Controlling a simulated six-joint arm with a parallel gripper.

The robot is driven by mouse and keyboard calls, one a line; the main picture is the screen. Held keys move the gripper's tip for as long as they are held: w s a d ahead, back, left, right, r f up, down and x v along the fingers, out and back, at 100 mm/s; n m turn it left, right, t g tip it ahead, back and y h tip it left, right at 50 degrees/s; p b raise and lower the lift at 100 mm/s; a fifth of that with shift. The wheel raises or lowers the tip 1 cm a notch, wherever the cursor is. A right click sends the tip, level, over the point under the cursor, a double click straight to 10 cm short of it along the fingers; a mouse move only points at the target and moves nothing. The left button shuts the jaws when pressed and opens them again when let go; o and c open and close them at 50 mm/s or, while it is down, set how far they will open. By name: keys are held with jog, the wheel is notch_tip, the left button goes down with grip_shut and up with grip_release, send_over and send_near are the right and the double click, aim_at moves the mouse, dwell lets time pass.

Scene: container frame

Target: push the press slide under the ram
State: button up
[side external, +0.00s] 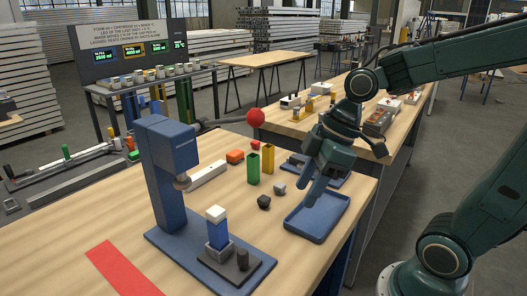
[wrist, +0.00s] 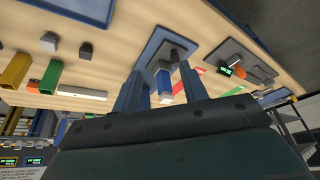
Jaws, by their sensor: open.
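The blue press (side external: 160,170) stands on the bench with a short grey ram (side external: 182,183) under its head and a red-ball lever (side external: 256,117). The dark slide (side external: 222,266) lies on the press base, out in front of the ram. It carries a blue block with a white top (side external: 216,228), upright, and a dark knob (side external: 242,259). My gripper (side external: 312,192) is open and empty, above the blue tray, right of the slide and apart from it. In the wrist view, the knob (wrist: 177,53) and the white-topped block (wrist: 164,82) show near and between my fingers (wrist: 161,92).
A blue tray (side external: 303,232) lies below my gripper. Green (side external: 267,162) and yellow (side external: 253,169) open-topped boxes, small dark and grey blocks and a white bar (side external: 206,174) lie behind. A red strip (side external: 122,270) marks the front left. The bench between slide and tray is clear.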

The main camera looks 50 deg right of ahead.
aim_at(242, 252)
jog(key=w+a+f+n+g+y, duration=0.1)
jog(key=w+f+n+y, duration=0.3)
jog(key=w+n+y, duration=0.1)
jog(key=shift+w+a+n+g+y, duration=0.35)
jog(key=shift+w+n, duration=0.25)
jog(key=shift+n, duration=0.8)
jog(key=shift+f, duration=0.2)
jog(key=x, duration=1.3)
jog(key=shift+a+f, duration=0.15)
grip_shut()
